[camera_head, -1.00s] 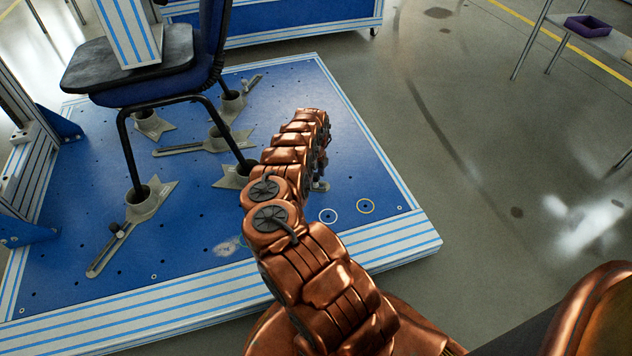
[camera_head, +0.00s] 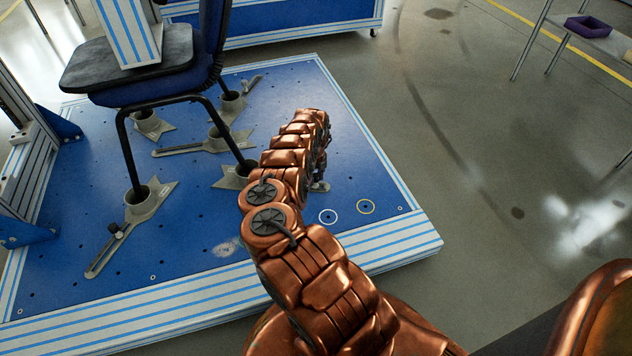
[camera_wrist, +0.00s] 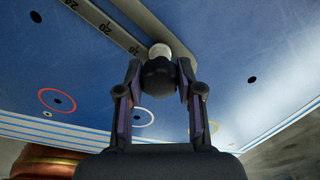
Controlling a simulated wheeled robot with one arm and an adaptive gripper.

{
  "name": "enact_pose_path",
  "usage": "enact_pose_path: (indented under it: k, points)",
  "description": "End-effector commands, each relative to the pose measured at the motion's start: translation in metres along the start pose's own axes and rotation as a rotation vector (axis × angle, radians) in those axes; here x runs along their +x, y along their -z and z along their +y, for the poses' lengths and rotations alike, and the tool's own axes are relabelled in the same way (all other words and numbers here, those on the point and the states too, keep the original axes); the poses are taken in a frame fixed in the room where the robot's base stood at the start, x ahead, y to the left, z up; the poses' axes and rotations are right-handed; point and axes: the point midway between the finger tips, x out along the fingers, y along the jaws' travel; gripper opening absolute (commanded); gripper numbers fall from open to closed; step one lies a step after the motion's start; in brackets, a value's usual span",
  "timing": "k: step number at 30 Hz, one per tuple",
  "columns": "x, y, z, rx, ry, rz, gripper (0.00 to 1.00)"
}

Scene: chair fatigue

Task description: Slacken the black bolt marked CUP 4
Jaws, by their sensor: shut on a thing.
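In the wrist view, a black bolt (camera_wrist: 160,78) with a round head sits between the two fingers of my gripper (camera_wrist: 160,70). The fingers are shut on it from both sides. A pale round piece shows just beyond the head, beside a grey slotted bar (camera_wrist: 108,28) with number marks. The marking CUP 4 is not readable. In the head view, my copper arm hides the bolt and the fingertips; a small grey end of a bar (camera_head: 321,186) shows beside the arm.
A blue chair (camera_head: 160,85) stands with its legs in grey cups (camera_head: 145,205) on a blue base plate (camera_head: 190,250). The floor to the right is clear, up to a table with a purple tray (camera_head: 588,27).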

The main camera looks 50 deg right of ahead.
Motion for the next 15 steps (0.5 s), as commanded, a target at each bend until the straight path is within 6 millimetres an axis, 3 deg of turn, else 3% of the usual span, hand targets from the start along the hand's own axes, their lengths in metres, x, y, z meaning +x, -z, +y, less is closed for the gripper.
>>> enact_pose_path:
  k: [6, 15]
  points:
    - [-0.0007, -0.0003, -0.0005, -0.107, 0.001, -0.001, 0.25]
    - [-0.0004, -0.0003, -0.0005, -0.125, 0.001, -0.001, 0.25]
